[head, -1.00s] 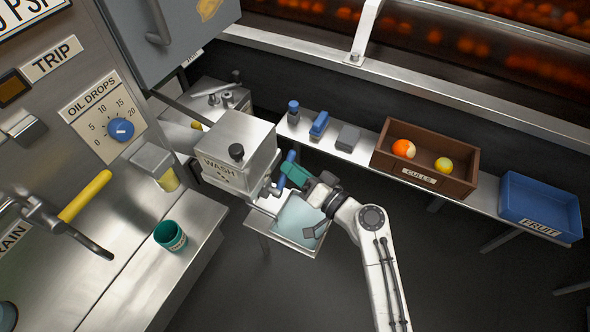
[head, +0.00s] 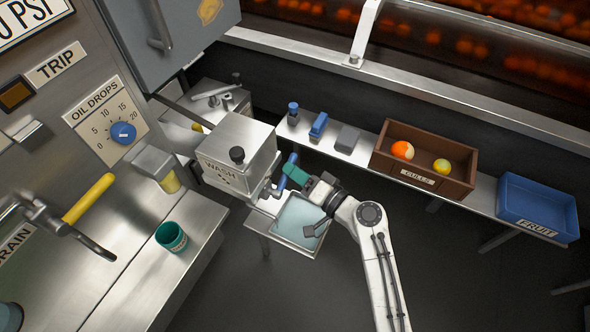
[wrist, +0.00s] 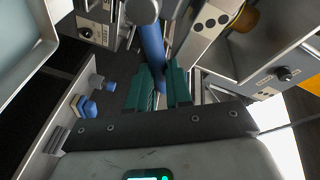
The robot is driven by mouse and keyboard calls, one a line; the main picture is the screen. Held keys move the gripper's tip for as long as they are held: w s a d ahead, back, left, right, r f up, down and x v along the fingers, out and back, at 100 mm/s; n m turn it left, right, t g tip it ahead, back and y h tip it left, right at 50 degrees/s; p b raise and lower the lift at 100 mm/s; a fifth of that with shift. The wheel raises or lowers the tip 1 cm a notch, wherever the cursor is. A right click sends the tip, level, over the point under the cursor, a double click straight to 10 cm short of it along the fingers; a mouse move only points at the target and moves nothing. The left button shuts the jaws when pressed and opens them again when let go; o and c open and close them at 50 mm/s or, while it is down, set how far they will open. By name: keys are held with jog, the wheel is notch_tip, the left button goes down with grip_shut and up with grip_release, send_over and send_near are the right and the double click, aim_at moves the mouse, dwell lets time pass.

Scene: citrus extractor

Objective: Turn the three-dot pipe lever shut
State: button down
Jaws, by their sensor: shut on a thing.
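The blue lever (head: 290,162) is on the pipe fitting beside the silver WASH tank (head: 245,145), which bears dots under its label. In the wrist view the blue lever (wrist: 151,42) runs between my fingers, close to a plate with three black dots (wrist: 210,15). My gripper (head: 294,175), with teal fingers, is shut on this lever; it also shows in the wrist view (wrist: 158,78). The fingers hide the gripped part of the lever, and the pipe behind is partly covered.
A tray of pale water (head: 300,222) lies below my gripper. A shelf behind holds small blue and grey items, the brown CULLS crate (head: 455,188) with two fruits, and the blue FRUIT bin (head: 540,205). A teal cup (head: 171,237) stands on the counter at left.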

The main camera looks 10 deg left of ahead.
jog(key=shift+w+d+f+m+g+h+p, duration=0.15)
jog(key=shift+f+m+g+p, duration=0.2)
jog(key=shift+f+m, duration=0.35)
jog(key=shift+w+f+m+g+h+p, duration=0.1)
jog(key=shift+w+f+m+g+p, duration=0.25)
jog(key=shift+m, duration=0.6)
jog(key=shift+d+f+m+g+h+p, duration=0.1)
jog(key=shift+f+m+g+p, duration=0.1)
jog(key=shift+f+m+p, duration=0.5)
jog(key=shift+r+m+b, duration=0.1)
jog(key=shift+m+b, duration=0.15)
jog(key=shift+b, duration=0.05)
jog(key=c, duration=1)
grip_release()
jog(key=shift+c, duration=0.2)
jog(key=p+v, duration=0.2)
jog(key=v, duration=0.8)
jog(key=shift+s+d, duration=0.2)
jog(key=shift+d, duration=0.15)
